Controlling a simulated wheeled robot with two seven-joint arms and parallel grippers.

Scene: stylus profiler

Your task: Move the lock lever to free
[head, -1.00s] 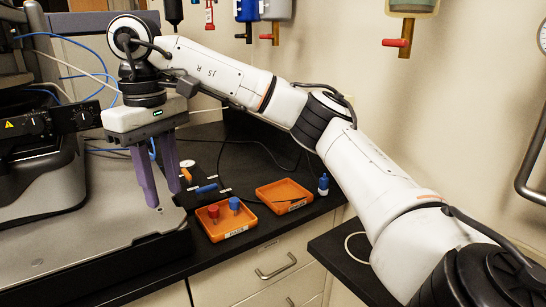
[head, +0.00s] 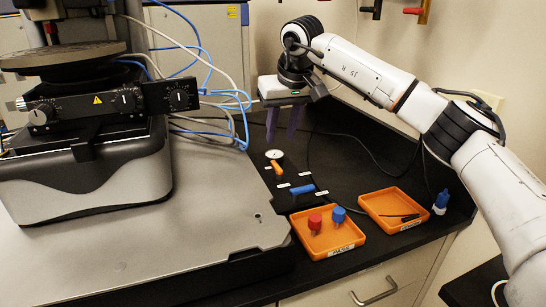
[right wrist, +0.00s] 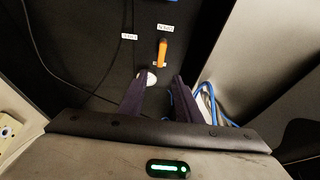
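A black panel on the bench carries a short orange lever (head: 277,168) and a blue lever (head: 302,190), with small white labels too small to read. I cannot tell from the labels which lever is the lock. The orange lever also shows in the right wrist view (right wrist: 162,52), pointing away from a round white dial (right wrist: 150,78). My right gripper (head: 281,138) points down behind the panel, near the dial, and touches neither lever. In the right wrist view its two purple fingers (right wrist: 159,82) are apart with nothing held. My left gripper is out of view.
The profiler with its round stage (head: 62,58) stands on a grey base plate (head: 215,225) at left. An orange tray (head: 345,248) with red and blue knobs, a second orange tray (head: 375,200) and a blue bottle (head: 441,202) are right of the panel. Blue cables run behind.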

